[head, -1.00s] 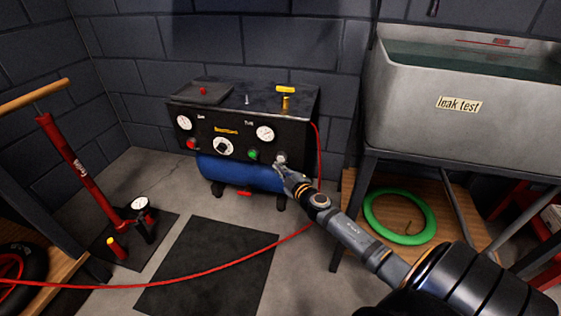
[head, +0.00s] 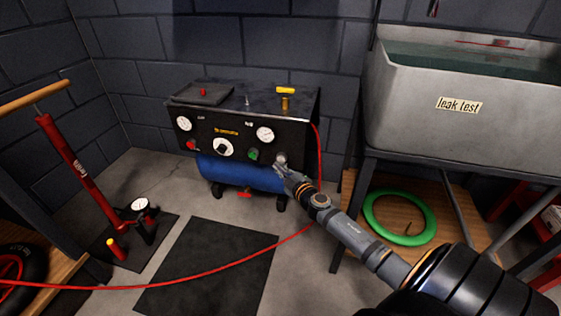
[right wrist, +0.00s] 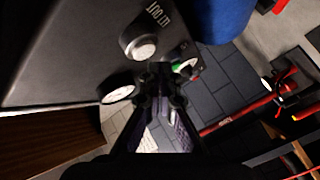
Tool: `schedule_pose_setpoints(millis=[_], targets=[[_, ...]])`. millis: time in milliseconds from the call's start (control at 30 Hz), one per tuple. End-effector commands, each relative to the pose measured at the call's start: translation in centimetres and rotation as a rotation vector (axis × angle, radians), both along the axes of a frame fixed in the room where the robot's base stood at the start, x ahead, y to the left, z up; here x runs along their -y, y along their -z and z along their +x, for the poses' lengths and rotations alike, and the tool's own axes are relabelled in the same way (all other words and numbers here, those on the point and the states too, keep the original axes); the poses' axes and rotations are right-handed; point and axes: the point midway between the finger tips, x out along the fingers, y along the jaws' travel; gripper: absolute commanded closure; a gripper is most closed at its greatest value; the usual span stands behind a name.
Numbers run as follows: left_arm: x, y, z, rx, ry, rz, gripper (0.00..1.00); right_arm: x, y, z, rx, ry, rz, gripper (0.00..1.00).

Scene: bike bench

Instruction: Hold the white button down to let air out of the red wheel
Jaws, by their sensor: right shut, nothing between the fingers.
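The white button (right wrist: 140,47) is a round pale cap in a metal collar on the black compressor panel (right wrist: 75,45). In the head view the button (head: 282,158) is at the panel's right end, just above my right gripper's tip. My right gripper (head: 279,167) is shut and empty. In the right wrist view its fingertips (right wrist: 161,76) appear below and right of the button; I cannot tell whether they touch it. The red wheel (head: 22,266), a black tyre with a red rim, is partly cut off at the lower left. My left gripper is not in view.
A green button (head: 253,155) and gauge (head: 265,134) sit beside the white button. A red hose (head: 215,268) crosses the floor from the compressor towards the wheel. The leak-test tank (head: 400,120) stands at right, with a green ring (head: 370,215) below it. A red pump (head: 75,170) is at left.

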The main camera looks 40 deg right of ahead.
Motion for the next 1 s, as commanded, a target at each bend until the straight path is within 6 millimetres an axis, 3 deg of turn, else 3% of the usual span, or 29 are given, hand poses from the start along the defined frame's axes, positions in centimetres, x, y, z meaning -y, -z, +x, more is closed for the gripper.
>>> schedule_pose_setpoints(millis=[1000], targets=[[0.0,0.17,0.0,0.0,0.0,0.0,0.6,0.66,-0.02,0.55,0.0,0.0,0.0,1.0]])
